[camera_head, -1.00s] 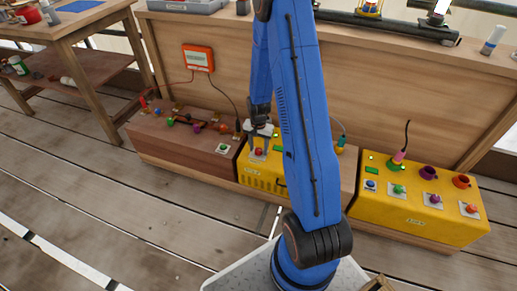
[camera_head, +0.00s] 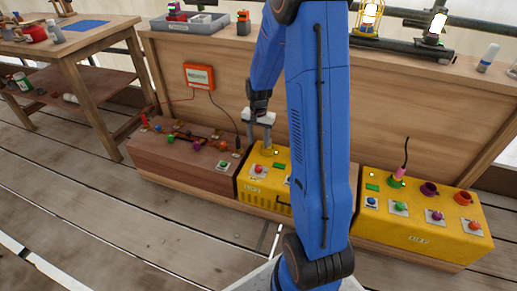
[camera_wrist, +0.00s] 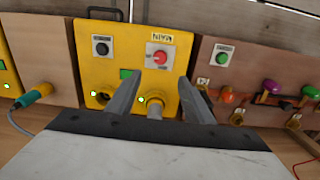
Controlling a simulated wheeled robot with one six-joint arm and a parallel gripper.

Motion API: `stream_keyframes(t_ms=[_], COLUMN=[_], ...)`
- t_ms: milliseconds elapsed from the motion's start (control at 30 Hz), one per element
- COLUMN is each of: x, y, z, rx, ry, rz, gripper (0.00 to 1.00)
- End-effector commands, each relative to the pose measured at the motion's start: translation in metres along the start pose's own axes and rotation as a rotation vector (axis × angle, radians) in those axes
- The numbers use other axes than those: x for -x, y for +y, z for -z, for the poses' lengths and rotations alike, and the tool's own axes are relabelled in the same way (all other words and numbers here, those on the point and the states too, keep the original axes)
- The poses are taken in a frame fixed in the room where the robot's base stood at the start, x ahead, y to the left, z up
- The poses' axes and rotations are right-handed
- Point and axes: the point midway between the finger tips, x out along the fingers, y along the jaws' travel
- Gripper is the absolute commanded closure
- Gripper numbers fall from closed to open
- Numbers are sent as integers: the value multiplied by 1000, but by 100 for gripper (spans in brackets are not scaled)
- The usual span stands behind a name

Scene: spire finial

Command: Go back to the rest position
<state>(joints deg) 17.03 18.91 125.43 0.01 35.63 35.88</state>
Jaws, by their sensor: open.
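My gripper (camera_head: 260,142) is open and empty, with its fingers pointing down above the middle yellow box (camera_head: 262,194). In the wrist view my gripper (camera_wrist: 160,95) shows two spread fingers with nothing held between them. A red knob (camera_wrist: 159,58) on a white plate shows beyond the fingertips, apart from them. A black button (camera_wrist: 102,47) and a green rectangle (camera_wrist: 126,74) are on the same box. My blue arm hides the right part of this box in the head view.
A brown box (camera_head: 185,160) with coloured knobs is left, a second yellow box (camera_head: 420,222) right. A wooden bench panel (camera_head: 220,125) stands behind, with an orange meter (camera_head: 199,76) and cables. A teal plug (camera_wrist: 38,93) with a cable shows in the wrist view. The plank floor in front looks clear.

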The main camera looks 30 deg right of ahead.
Motion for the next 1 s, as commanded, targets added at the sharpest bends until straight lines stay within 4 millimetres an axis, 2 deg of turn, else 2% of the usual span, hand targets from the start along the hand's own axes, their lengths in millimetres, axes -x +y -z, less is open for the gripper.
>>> stream_keyframes(t_ms=[200,767,867,1000], x=[14,16,23,50], y=[0,0,0,0], z=[0,0,-4,-20], rx=[0,1,14,65], ry=[0,1,7,27], rz=[0,0,5,19], gripper=[53,53,53,53])
